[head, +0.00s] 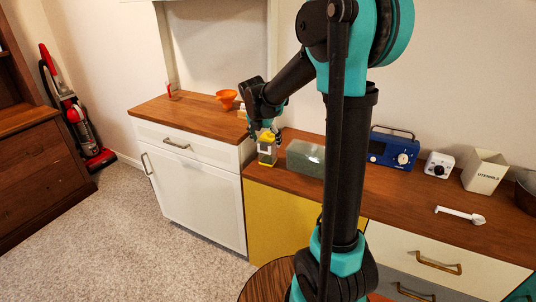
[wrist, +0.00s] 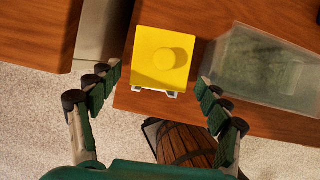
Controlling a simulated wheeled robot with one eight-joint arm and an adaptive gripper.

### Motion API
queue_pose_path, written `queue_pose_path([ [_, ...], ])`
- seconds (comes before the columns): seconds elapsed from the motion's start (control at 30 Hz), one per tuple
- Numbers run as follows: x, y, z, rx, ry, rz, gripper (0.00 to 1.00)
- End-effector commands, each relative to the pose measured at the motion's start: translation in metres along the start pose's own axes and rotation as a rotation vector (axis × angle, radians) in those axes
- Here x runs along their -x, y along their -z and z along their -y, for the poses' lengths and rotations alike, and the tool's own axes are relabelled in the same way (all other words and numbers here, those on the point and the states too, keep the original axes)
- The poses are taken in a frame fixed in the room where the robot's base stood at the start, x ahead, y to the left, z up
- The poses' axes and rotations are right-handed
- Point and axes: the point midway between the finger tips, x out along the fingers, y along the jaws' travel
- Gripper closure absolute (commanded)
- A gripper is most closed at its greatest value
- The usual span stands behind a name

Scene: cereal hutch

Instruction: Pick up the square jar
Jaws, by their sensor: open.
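My gripper (head: 265,134) is over the jar. In the wrist view my open gripper (wrist: 158,85) has one finger to each side below the lid, with clear gaps; nothing is between the pads. The jar's body is mostly hidden under its lid there.
A clear greenish container (wrist: 258,68) stands close right of the jar, near my right finger. Further right are a blue radio (head: 393,149), a white timer-like box (head: 439,165) and a utensils holder (head: 485,171). An orange funnel (head: 227,98) sits on the left counter. A barrel (wrist: 185,145) shows below.

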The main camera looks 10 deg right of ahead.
Motion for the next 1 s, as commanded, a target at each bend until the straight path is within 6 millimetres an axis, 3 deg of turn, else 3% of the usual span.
queue_pose_path([
  [0.27, -0.019, 0.000, -0.001, 0.000, 0.000, 0.000, 0.22],
  [0.6, -0.061, 0.001, -0.003, -0.001, -0.001, 0.000, 0.22],
  [0.9, -0.065, 0.001, -0.002, 0.000, -0.001, 0.000, 0.22],
  [1.0, -0.065, 0.001, -0.002, 0.000, -0.001, 0.000, 0.35],
])
